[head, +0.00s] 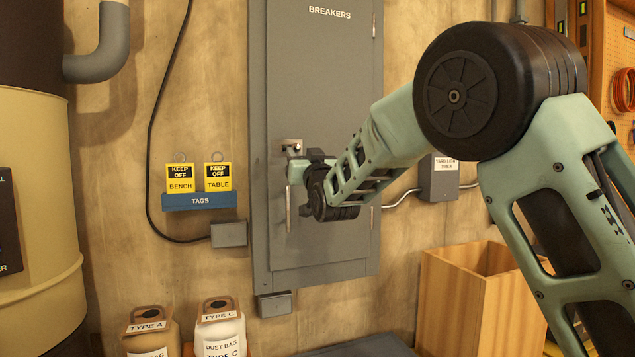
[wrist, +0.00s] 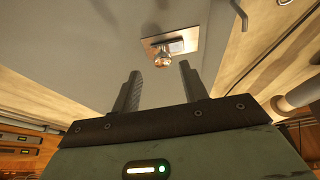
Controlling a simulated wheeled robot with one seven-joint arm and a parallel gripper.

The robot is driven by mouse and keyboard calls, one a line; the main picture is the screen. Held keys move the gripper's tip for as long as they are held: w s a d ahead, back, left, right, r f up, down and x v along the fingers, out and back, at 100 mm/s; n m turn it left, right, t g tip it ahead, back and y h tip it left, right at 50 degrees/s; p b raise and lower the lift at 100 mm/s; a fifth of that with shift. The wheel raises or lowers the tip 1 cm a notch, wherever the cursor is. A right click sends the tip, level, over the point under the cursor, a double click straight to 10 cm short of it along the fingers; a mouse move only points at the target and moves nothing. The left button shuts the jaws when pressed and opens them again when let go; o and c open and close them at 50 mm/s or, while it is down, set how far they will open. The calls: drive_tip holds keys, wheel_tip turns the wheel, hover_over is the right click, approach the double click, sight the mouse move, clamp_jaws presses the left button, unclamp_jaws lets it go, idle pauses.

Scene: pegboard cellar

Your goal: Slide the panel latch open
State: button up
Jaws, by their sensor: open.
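The grey breaker panel (head: 318,80) is on the wall in the middle of the head view, its door closed. The latch (head: 289,146) is a small metal plate with a knob at the door's left edge. The latch also shows in the wrist view (wrist: 170,46), its round knob beyond the fingertips and roughly between them. My gripper (head: 297,172) is at the panel, just below the latch in the head view. In the wrist view my gripper (wrist: 160,76) has its two fingers apart with nothing between them. Its fingertips are partly hidden in the head view.
A vertical bar handle (head: 288,208) is on the door below the latch. Left of the panel, a blue tag rack (head: 200,201) holds yellow tags. A wooden box (head: 480,300) stands at lower right. A grey switch box (head: 438,179) is behind my arm.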

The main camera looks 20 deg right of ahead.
drive_tip(key=b+v, duration=0.5)
drive_tip(key=v, duration=0.9)
drive_tip(key=shift+s+f+b, duration=0.25)
drive_tip(key=shift+b, duration=0.1)
drive_tip(key=s+a+f+n+g+y, duration=0.25)
drive_tip(key=s+a+f+g, duration=0.4)
drive_tip(key=f, duration=0.45)
drive_tip(key=s+a+f+n+g+y, duration=0.25)
drive_tip(key=s+a+f+g, duration=0.4)
drive_tip(key=f, duration=0.45)
drive_tip(key=s+d+f+n+g+h, duration=0.1)
drive_tip(key=s+f+g, duration=0.3)
drive_tip(key=s, duration=0.8)
drive_tip(key=s+d+f+n+g+h, duration=0.1)
drive_tip(key=s+f+g, duration=0.4)
drive_tip(key=s, duration=0.7)
wheel_tip(320, 180, down, 3)
drive_tip(key=shift+d+r+n+h, duration=0.2)
drive_tip(key=shift+d+n+h, duration=0.3)
drive_tip(key=shift+h, duration=0.7)
drive_tip(key=shift+w, duration=0.1)
